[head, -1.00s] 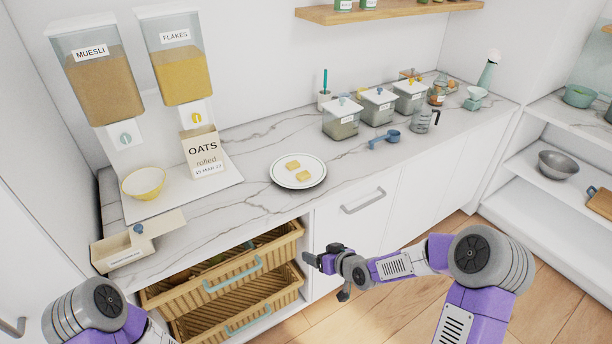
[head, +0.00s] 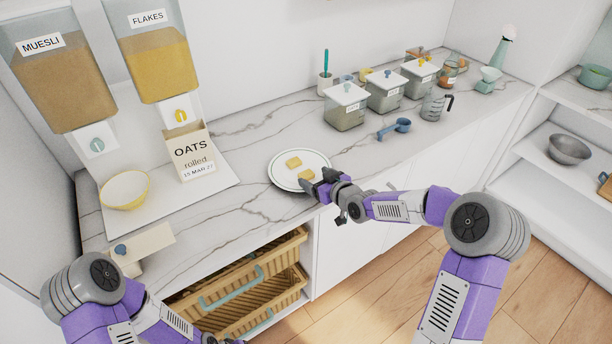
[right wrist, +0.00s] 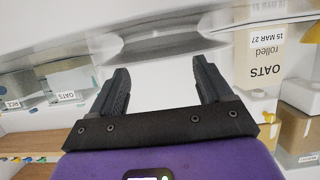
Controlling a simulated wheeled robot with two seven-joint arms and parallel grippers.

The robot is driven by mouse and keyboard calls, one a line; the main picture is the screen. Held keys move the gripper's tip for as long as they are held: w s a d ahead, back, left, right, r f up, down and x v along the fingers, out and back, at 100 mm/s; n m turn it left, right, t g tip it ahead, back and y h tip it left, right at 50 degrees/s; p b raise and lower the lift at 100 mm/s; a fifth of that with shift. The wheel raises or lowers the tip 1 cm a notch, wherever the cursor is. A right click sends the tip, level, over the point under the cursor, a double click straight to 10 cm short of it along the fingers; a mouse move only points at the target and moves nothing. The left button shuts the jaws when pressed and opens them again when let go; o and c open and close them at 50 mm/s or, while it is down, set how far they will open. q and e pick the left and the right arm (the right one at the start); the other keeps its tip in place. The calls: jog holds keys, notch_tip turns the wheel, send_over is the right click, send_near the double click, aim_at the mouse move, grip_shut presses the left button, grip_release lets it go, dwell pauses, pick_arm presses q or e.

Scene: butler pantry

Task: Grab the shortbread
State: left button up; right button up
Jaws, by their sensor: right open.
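Two yellow shortbread pieces lie on a round white plate (head: 279,179) on the marble counter in the head view. The back piece of shortbread (head: 293,162) is in clear view; the front piece of shortbread (head: 306,174) is close to my right fingertips. My right gripper (head: 316,183) is open at the plate's front right edge; I cannot tell whether it touches the plate. In the right wrist view the open fingers (right wrist: 160,85) have nothing between them, and the plate's rim (right wrist: 160,48) shows edge-on beyond; no shortbread is visible there. My left gripper (head: 228,341) is mostly cut off at the bottom edge.
An oats box (head: 190,152) and a yellow-rimmed bowl (head: 125,190) stand left of the plate. Blue measuring scoops (head: 395,128) and lidded containers (head: 346,108) stand to the right. Bare counter surrounds the plate.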

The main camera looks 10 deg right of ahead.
aim_at(308, 175)
jog(key=x, duration=0.3)
jog(key=shift+w+a+f, duration=0.2)
jog(key=shift+a+f, duration=0.05)
jog(key=shift+d, duration=0.1)
jog(key=c, duration=1.1)
